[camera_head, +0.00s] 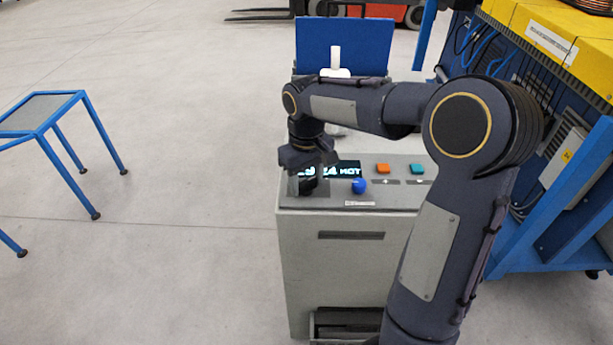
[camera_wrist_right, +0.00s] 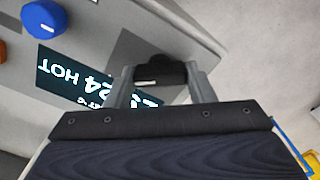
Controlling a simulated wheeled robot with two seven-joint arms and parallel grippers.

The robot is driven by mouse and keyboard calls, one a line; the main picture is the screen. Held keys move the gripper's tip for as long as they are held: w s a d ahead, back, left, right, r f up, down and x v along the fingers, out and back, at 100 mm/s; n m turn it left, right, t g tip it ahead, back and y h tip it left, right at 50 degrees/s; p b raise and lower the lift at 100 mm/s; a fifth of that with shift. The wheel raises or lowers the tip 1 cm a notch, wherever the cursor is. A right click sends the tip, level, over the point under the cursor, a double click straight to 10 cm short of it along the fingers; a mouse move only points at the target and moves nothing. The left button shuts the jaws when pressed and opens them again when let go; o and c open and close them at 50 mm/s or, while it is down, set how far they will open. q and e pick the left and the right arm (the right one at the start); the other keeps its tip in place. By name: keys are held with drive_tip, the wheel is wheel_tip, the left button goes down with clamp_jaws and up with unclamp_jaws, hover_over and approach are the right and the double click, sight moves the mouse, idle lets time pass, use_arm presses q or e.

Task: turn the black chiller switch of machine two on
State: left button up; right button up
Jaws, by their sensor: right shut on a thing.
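The grey chiller cabinet (camera_head: 340,255) stands in the middle of the head view. Its sloped top panel carries a lit display (camera_head: 344,171) that reads "24 HOT", partly hidden by my right gripper (camera_head: 306,184). The black switch (camera_wrist_right: 160,71) is at the panel's edge in the right wrist view, with a pale mark on its face. My right gripper's two fingers are shut on it, one on each side. My left gripper is not in view.
A blue knob (camera_head: 359,186), an orange button (camera_head: 383,168) and a teal button (camera_head: 417,169) sit right of the gripper. A blue rack (camera_head: 565,200) stands close at right. A blue-framed table (camera_head: 38,110) is at left, with open floor between.

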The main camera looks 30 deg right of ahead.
sight(307, 181)
drive_tip(key=shift+m, duration=0.5)
drive_tip(key=o, duration=1)
wheel_tip(307, 181, up, 8)
drive_tip(key=shift+f+p, duration=0.1)
drive_tip(key=shift+p, duration=0.3)
